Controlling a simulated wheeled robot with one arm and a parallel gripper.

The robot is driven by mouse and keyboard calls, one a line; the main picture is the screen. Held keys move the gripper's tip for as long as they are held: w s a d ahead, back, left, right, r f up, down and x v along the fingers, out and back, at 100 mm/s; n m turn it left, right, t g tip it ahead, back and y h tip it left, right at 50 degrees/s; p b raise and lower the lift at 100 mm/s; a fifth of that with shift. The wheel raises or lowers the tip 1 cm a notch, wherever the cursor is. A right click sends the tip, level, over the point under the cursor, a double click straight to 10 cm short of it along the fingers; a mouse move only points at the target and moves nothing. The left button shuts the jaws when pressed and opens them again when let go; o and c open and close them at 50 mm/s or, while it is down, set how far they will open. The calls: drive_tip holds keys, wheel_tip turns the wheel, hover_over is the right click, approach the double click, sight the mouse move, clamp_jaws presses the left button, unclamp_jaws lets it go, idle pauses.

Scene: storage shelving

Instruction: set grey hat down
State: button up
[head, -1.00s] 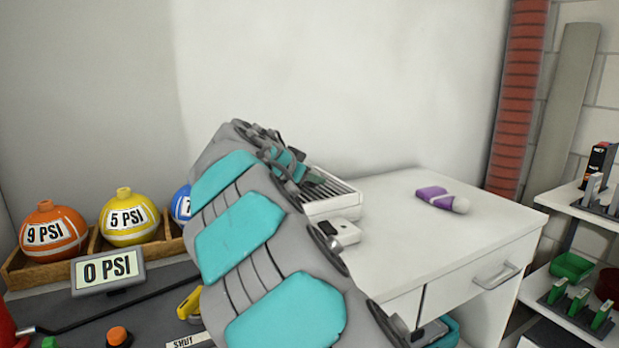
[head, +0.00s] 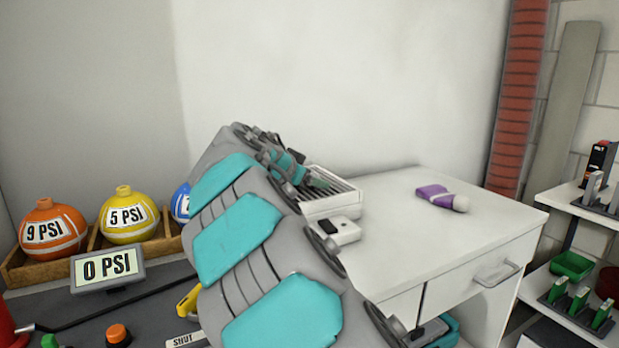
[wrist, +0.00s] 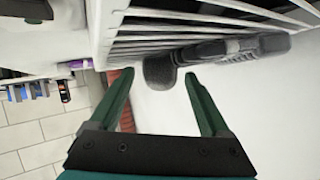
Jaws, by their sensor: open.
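I see nothing that I can surely name as the grey hat. In the wrist view, my gripper (wrist: 158,75) is open, with its two dark green fingers apart. A dark grey rounded piece (wrist: 158,67) shows just beyond and between the fingertips; a longer grey part (wrist: 235,50) runs right from it beside white slats. I cannot tell whether this is the hat or whether the fingers touch it. In the head view, my arm hides much of the middle, and my gripper (head: 318,183) is over the white slatted rack (head: 335,208).
The rack stands on a white desk (head: 440,235) beside a small white box (head: 345,233). A purple and white item (head: 434,195) lies farther right; the desk around it is clear. Labelled round balls (head: 127,217) sit in a wooden tray at left. Shelves (head: 590,205) stand at right.

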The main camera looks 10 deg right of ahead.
drive_tip(key=shift+r, duration=0.2)
drive_tip(key=b+v, duration=0.1)
drive_tip(key=v, duration=1.1)
